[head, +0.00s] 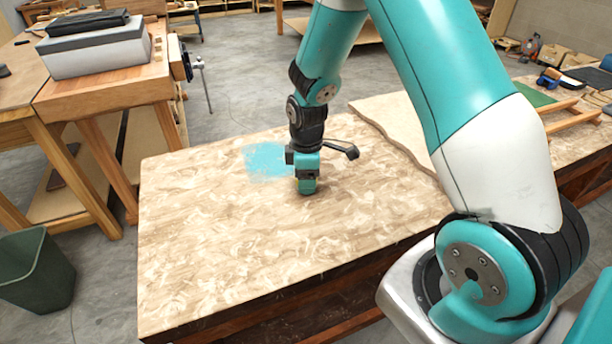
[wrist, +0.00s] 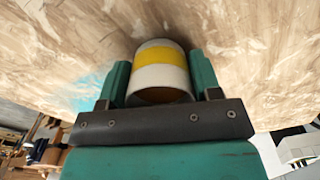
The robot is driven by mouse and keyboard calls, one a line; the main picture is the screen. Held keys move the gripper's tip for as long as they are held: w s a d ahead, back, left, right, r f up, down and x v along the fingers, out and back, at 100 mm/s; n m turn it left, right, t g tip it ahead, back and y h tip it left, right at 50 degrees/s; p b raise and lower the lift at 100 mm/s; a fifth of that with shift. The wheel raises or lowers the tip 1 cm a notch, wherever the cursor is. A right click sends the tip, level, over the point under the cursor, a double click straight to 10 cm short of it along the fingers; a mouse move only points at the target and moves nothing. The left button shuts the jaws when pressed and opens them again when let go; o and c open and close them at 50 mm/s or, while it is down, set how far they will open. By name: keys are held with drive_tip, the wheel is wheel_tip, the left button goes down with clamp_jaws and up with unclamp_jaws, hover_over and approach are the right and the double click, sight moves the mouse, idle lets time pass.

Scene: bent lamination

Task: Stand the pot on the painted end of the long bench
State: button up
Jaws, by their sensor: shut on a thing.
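The pot (wrist: 160,75) is a round piece with white and yellow bands, seen in the wrist view between the two green fingers. My gripper (head: 306,188) is shut on it, low over the long bench (head: 210,250). The pot is hidden behind the gripper in the head view. I cannot tell whether its base touches the bench. The painted end shows as a light-blue patch (head: 262,163) just left of and behind my gripper. The paint also shows at the left in the wrist view (wrist: 92,90).
A raised wavy-edged board (head: 385,125) lies right of my gripper. Green and wooden pieces (head: 565,118) lie farther right. The bench's front left is bare.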

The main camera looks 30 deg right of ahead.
drive_tip(key=shift+f, duration=0.2)
drive_tip(key=o, duration=1)
drive_tip(key=shift+r, duration=0.1)
drive_tip(key=shift+c, duration=0.2)
drive_tip(key=shift+r, duration=0.45)
wheel_tip(320, 180, up, 11)
drive_tip(key=shift+f, duration=0.2)
drive_tip(key=s+a+r+m+y, duration=0.2)
drive_tip(key=s+a+r, duration=0.4)
drive_tip(key=s, duration=0.5)
drive_tip(key=s+a+r+m+y, duration=0.2)
drive_tip(key=s+a+r, duration=0.3)
drive_tip(key=s+a, duration=0.6)
drive_tip(key=shift+s+a+r, duration=0.15)
drive_tip(key=shift+a+r, duration=0.1)
drive_tip(key=shift+r, duration=0.15)
